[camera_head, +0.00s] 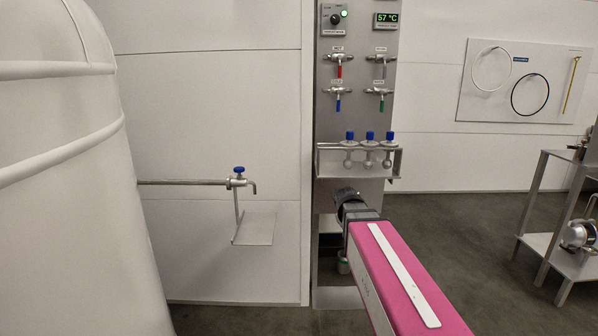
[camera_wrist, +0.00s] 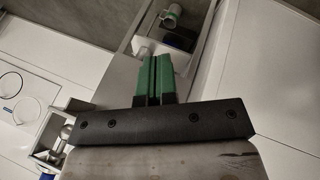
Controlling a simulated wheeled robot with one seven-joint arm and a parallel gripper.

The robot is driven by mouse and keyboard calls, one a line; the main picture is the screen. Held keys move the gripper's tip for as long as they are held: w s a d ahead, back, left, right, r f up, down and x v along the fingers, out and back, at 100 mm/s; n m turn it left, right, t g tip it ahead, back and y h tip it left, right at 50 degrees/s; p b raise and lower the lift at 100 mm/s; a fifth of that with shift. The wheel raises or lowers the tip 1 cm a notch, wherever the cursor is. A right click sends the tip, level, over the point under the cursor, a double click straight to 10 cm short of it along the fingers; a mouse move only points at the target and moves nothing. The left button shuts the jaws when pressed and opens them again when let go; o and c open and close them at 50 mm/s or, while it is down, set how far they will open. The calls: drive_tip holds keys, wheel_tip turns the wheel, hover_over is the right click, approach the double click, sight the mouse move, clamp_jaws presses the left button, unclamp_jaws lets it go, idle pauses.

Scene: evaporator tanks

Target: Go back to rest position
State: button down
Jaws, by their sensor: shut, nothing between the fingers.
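My gripper shows in the wrist view (camera_wrist: 158,75) with its two green fingers side by side, shut and empty. In the head view my pink arm reaches forward from the lower right, and its dark end is in front of the lower part of the steel panel (camera_head: 352,115). The fingers themselves are hidden behind my arm there. The gripper holds nothing, and I cannot tell its exact distance from the panel.
A rack (camera_head: 330,160) holds three blue-capped sample vessels on the panel, below several coloured valves. A large white tank (camera_head: 60,180) stands left, with a blue-handled tap (camera_head: 238,178) over a small shelf (camera_head: 256,228). A metal shelf unit (camera_head: 540,243) stands right. Floor (camera_head: 450,240) between is clear.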

drive_tip(key=s+a+f+m+g+y, duration=0.1)
drive_tip(key=s+f+m+g+y, duration=0.2)
drive_tip(key=s+f, duration=1.3)
drive_tip(key=shift+a+f+m+g+y, duration=0.15)
drive_tip(key=shift+f+m+g+y, duration=0.25)
drive_tip(key=shift+g, duration=0.5)
drive_tip(key=shift+s, duration=0.1)
